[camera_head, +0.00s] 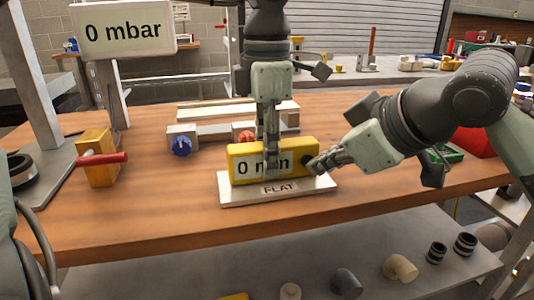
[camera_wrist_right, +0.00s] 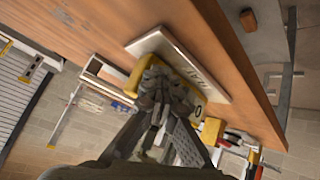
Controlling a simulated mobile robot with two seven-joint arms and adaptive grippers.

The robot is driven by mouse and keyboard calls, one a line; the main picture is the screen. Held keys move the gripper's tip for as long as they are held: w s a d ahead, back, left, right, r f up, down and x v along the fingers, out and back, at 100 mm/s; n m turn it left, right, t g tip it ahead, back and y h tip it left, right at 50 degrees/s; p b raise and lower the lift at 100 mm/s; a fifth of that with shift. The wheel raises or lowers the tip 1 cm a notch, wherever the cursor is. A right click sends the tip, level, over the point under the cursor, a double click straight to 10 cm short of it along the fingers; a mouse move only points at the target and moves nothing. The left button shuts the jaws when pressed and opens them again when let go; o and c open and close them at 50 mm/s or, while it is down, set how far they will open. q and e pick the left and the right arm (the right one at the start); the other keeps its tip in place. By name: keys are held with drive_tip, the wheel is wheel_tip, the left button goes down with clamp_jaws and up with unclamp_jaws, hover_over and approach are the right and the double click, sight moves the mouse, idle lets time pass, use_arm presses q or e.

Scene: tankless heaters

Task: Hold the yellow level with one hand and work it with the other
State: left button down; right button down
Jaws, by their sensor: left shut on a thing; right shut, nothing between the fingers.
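The yellow level (camera_head: 298,149) sits on a pale plate (camera_head: 231,196) marked "FLAT" on the workbench. Its display reads "0 m…", with the middle covered by my left gripper's fingers. My left gripper (camera_head: 271,162) comes down from above and is shut on the level near its middle. My right gripper (camera_head: 312,164) is shut and empty, its fingertips at the dark knob on the level's right end; I cannot tell whether they touch it. In the right wrist view the level (camera_wrist_right: 137,76) and plate (camera_wrist_right: 150,42) show beyond the fingers.
A fixture with a blue knob (camera_head: 180,146) and a red-orange knob (camera_head: 246,137) stands behind the level. A yellow block with a red handle (camera_head: 103,159) is at the left. A "0 mbar" sign (camera_head: 122,28) hangs upper left. The bench front (camera_head: 130,225) is clear.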

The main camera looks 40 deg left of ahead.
drive_tip(key=shift+s+d, duration=0.25)
drive_tip(key=shift+d, duration=0.05)
use_arm(q)
drive_tip(key=c, duration=1.1)
unclamp_jaws()
use_arm(e)
drive_tip(key=s+d, duration=0.4)
drive_tip(key=shift+d, duration=0.25)
use_arm(q)
drive_tip(key=shift+r, duration=0.1)
wheel_tip(320, 180, up, 12)
drive_tip(key=shift+d, duration=0.1)
use_arm(e)
drive_tip(key=shift+d, duration=0.1)
